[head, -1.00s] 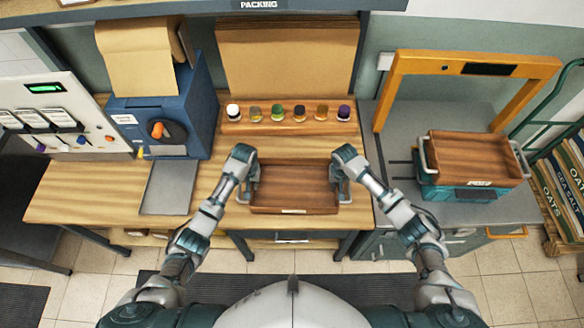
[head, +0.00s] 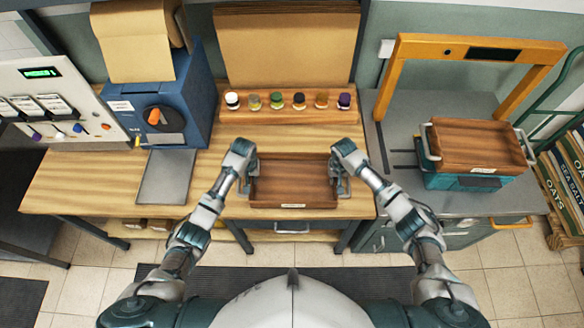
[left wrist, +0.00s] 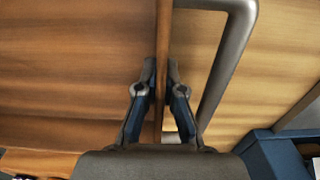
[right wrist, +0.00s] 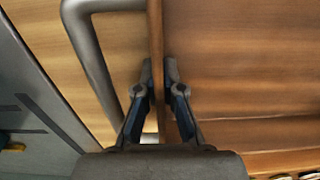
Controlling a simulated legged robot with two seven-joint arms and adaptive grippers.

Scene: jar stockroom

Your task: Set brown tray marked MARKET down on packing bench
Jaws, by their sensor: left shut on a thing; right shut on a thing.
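A brown wooden tray (head: 292,181) with metal side handles is between my two grippers, above or on the front part of the packing bench (head: 100,185). Its small front label is too small to read. My left gripper (head: 249,178) is shut on the tray's left end wall, which runs between its fingers in the left wrist view (left wrist: 162,60). My right gripper (head: 342,175) is shut on the right end wall, also seen in the right wrist view (right wrist: 155,40). The tray looks level and empty. I cannot tell whether its underside touches the bench.
A row of several small jars (head: 276,101) stands on a wooden rack behind the tray. A blue machine (head: 160,95) stands left. Another brown tray (head: 478,143) sits on a teal crate (head: 475,181) at right, under an orange frame (head: 400,75).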

